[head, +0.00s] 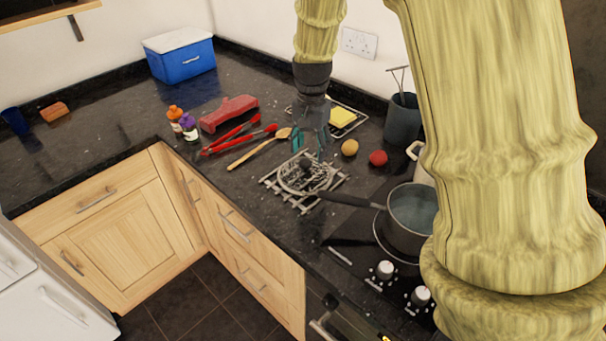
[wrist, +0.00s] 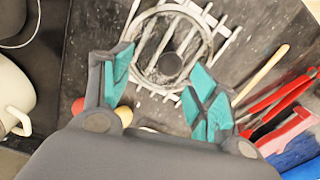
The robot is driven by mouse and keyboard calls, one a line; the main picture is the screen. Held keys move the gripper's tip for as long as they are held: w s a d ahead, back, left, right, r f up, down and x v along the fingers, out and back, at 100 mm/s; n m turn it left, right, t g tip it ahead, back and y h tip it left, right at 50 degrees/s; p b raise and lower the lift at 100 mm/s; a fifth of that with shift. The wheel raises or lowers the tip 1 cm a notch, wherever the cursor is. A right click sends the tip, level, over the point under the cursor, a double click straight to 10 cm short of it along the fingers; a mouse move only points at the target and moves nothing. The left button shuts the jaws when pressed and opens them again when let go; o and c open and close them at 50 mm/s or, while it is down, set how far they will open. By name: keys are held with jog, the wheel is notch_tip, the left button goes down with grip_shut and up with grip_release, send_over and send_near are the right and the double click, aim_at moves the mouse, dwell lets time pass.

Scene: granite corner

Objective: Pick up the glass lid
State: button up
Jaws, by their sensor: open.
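The glass lid (head: 292,178) is round and clear with a dark knob. It lies on a pale slatted trivet (head: 304,204) on the dark counter. In the wrist view the lid (wrist: 150,58) and its black knob (wrist: 170,66) show just beyond the fingertips. My gripper (head: 310,150) is above the lid and points down at it. In the wrist view my gripper (wrist: 155,85) has its two teal-padded fingers spread apart, with nothing between them. The knob lies ahead of the gap, closer to the right finger. I cannot tell the exact height between fingers and knob.
A saucepan (head: 409,219) stands on the hob, its handle reaching towards the trivet. A wooden spoon (head: 258,150), red tongs (head: 228,141), a yellow ball (head: 349,147) and a red ball (head: 378,158) lie nearby. Free counter (head: 110,112) lies at the left.

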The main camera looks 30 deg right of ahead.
aim_at(306, 163)
jog(key=shift+w+a+f, duration=0.25)
jog(key=shift+w+f, duration=0.75)
jog(key=shift+w, duration=0.1)
jog(key=shift+a+f, duration=0.15)
jog(key=shift+a, duration=0.05)
jog(key=shift+s+f+p, duration=0.2)
jog(key=shift+s+p, duration=0.15)
jog(key=shift+p, duration=0.15)
jog(key=f, duration=0.1)
jog(key=f+p, duration=0.1)
jog(key=f, duration=0.1)
jog(key=shift+d, duration=0.35)
jog(key=shift+w+a+f, duration=0.1)
jog(key=shift+a+f, duration=0.1)
jog(key=shift+f, duration=0.2)
jog(key=shift+s, duration=0.2)
jog(key=shift+w+d, duration=0.1)
jog(key=shift+c, duration=1.4)
jog(key=c, duration=1)
